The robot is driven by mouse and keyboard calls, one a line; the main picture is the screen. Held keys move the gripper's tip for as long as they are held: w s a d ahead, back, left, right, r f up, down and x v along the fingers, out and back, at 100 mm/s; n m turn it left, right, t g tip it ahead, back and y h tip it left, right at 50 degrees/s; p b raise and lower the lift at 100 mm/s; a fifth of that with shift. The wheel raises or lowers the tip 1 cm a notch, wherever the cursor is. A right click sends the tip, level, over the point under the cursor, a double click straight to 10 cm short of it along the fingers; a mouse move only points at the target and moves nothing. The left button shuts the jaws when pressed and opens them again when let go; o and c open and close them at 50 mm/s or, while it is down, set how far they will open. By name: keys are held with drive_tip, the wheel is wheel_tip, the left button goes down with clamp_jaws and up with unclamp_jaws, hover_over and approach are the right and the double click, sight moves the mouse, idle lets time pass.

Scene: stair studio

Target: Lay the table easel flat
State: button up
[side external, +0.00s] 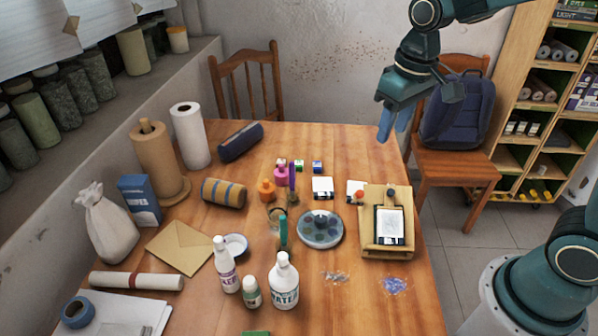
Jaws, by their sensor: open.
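The table easel (373,245) is a light wooden frame near the right edge of the table. Its board looks tilted up, and a dark-framed card (389,226) rests on its face. My gripper (386,128) is above the far right edge of the table, well behind and above the easel. It points down, is open and holds nothing. Its blue fingers are apart from everything on the table.
A round palette dish (320,228) stands just left of the easel. White bottles (284,282), paint pots and small cards crowd the middle. A blue backpack (457,112) sits on a chair behind my gripper. The far right tabletop is clear.

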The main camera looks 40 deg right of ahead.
drive_tip(key=g, duration=0.1)
hover_over(360, 191)
wheel_tip(360, 191, down, 6)
drive_tip(key=shift+r, duration=0.25)
drive_tip(key=shift+f, duration=0.15)
wheel_tip(360, 191, down, 14)
drive_tip(key=shift+r, duration=0.25)
idle(0.4)
clamp_jaws()
